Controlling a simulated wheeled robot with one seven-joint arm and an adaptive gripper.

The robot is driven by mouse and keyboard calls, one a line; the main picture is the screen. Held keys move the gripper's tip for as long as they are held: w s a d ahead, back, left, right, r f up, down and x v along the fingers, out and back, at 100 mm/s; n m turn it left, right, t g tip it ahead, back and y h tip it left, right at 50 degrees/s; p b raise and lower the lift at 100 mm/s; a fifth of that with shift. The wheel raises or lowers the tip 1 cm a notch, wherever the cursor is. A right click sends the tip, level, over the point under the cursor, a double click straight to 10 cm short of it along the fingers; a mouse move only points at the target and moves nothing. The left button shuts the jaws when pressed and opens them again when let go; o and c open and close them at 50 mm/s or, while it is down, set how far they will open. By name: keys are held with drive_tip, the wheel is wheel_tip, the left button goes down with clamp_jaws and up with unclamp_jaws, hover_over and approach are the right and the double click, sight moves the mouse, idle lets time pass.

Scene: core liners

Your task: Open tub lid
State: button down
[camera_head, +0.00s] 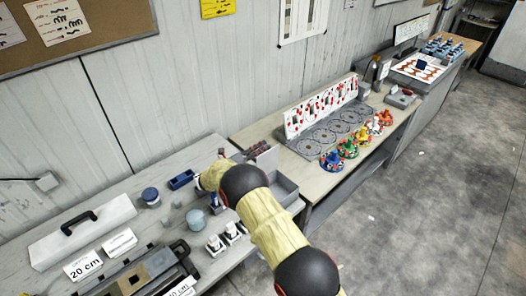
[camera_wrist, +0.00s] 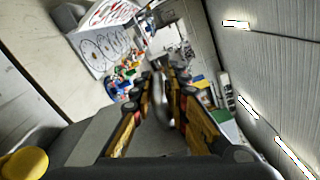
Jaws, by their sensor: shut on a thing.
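My gripper shows in the wrist view (camera_wrist: 160,85), its two yellow-orange fingers closed on a grey curved piece (camera_wrist: 161,105). I cannot tell whether that piece is the tub's lid. In the head view my arm hides most of the gripper and what it holds. An open grey tub-like box (camera_head: 286,190) stands at the bench's right end, partly behind my arm, with a grey panel upright at its back. A round pale-blue tub (camera_head: 196,220) and a dark-blue-lidded jar (camera_head: 150,195) stand left of my arm.
A small blue tray (camera_head: 181,180) lies near the wall. White-topped pieces (camera_head: 215,244) sit close to my arm. A white case with a black handle (camera_head: 82,232) fills the left side. Coloured pieces (camera_head: 350,148) line the farther table. The floor at right is clear.

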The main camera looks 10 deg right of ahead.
drive_tip(key=shift+a+f, duration=0.1)
drive_tip(key=shift+f, duration=0.2)
drive_tip(key=c, duration=1.8)
unclamp_jaws()
drive_tip(key=shift+c, duration=0.2)
drive_tip(key=shift+a, duration=0.1)
drive_tip(key=shift+s+a, duration=0.2)
drive_tip(key=shift+a, duration=0.1)
drive_tip(key=v, duration=1.1)
drive_tip(key=shift+a, duration=0.1)
